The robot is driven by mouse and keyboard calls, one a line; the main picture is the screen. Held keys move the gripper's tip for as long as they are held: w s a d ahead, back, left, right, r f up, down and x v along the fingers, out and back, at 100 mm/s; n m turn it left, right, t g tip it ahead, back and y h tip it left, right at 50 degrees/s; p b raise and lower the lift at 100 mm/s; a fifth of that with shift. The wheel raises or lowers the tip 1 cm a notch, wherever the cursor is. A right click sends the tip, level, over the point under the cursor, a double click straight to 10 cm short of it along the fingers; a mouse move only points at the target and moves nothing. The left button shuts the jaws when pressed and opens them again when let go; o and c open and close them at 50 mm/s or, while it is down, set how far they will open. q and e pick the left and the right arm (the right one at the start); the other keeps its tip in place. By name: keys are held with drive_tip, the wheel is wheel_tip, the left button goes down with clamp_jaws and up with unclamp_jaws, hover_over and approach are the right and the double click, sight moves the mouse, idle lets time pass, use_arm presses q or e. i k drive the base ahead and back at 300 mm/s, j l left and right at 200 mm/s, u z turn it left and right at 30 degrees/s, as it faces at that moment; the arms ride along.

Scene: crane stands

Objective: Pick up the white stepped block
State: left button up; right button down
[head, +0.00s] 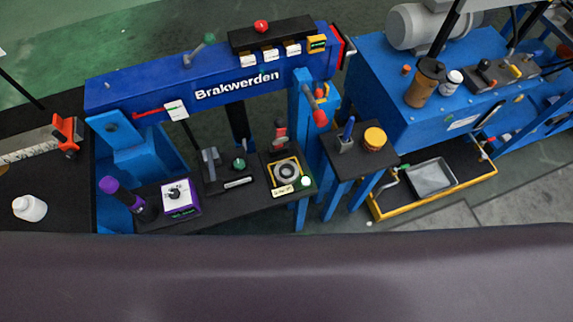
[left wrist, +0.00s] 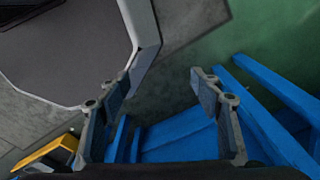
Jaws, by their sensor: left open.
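I cannot make out a white stepped block for certain in either view. In the head view, a small white-topped purple item (head: 180,199) sits on the dark shelf (head: 152,222) below the blue beam. A grey upright piece (head: 210,166) stands beside it to the right, and its shape is too small to tell. My left gripper (left wrist: 160,80) is open in the left wrist view, with nothing between its fingers. It points down over grey floor and blue metal bars (left wrist: 180,138). Neither gripper shows in the head view, and my right gripper is not in view.
A blue beam (head: 130,92) marked "Brakwerden" spans above the shelf. A small stand (head: 372,163) and a blue machine (head: 390,100) are at the right. A yellow-edged tray (head: 377,209) lies low in front.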

sight(27, 208)
drive_tip(key=k+l+u, duration=0.15)
drive_tip(key=u, duration=1.95)
drive_tip(key=i+j+z, duration=0.15)
drive_tip(key=j+z, duration=0.15)
drive_tip(key=i+j+z, duration=0.25)
drive_tip(key=j+z, duration=0.3)
drive_tip(key=j, duration=0.15)
